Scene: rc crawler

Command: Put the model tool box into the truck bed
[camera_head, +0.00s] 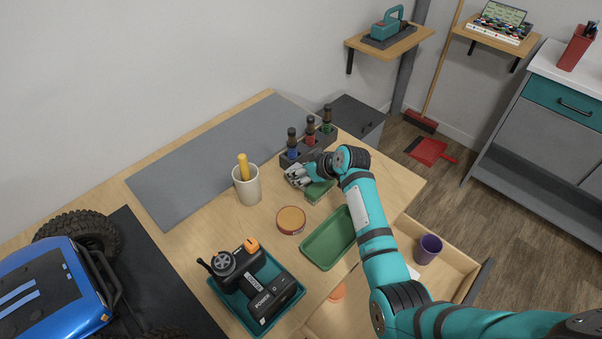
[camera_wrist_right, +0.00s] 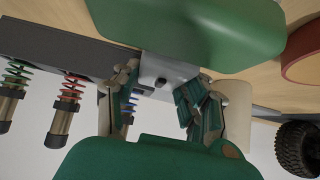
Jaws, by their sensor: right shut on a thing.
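My right gripper (camera_head: 299,176) is above the table, in front of the shock rack. In the right wrist view its two fingers (camera_wrist_right: 164,104) are closed on a small light-grey, box-like thing with a dark spot (camera_wrist_right: 164,72), which looks like the model tool box. The fingers hide part of it. The blue truck (camera_head: 47,288) stands at the far left of the head view, well away from the gripper and cut off by the frame edge. Its bed cannot be made out. My left gripper is not in view.
A rack of shocks (camera_head: 323,146), a cream cup (camera_head: 246,187), a red-rimmed tin (camera_head: 291,221), an empty green tray (camera_head: 329,240) and a teal tray (camera_head: 234,306) with a controller and battery occupy the table. An open drawer (camera_head: 452,262) is at right.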

